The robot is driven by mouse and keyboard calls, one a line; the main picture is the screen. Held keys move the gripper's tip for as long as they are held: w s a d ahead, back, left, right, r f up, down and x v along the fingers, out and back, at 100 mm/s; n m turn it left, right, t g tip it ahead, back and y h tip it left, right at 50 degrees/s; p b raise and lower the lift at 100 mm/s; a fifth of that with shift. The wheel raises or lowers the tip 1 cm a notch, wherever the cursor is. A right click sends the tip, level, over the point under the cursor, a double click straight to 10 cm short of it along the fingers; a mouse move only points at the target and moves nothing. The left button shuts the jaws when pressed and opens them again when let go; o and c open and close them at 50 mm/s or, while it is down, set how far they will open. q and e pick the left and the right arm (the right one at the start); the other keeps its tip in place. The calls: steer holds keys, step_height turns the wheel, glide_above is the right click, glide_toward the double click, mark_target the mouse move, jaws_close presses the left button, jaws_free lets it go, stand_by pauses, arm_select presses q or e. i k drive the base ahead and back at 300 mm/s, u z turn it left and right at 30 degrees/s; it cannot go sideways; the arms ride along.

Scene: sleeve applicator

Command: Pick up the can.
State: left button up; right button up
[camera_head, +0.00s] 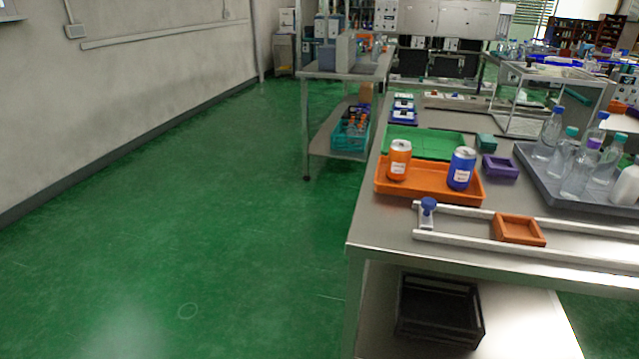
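Two cans stand upright in an orange tray (425,191) on the steel table at the right. The orange can (398,161) is on the tray's left side. The blue can (461,169) is on its right side, a little nearer to me. The cans are apart from each other. Both have white labels and silver tops. Neither of my grippers is in view.
A green tray (430,143) lies behind the orange one. A grey tray (545,187) of bottles stands at the right. A white rail (520,247) with an orange square holder (519,230) runs along the front. Green floor (200,240) is clear at the left.

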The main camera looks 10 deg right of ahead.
mark_target(401, 150)
steer(key=u, duration=0.6)
steer(key=i, duration=0.95)
steer(key=z, duration=1.35)
steer(key=i, duration=0.75)
steer(key=z, duration=0.9)
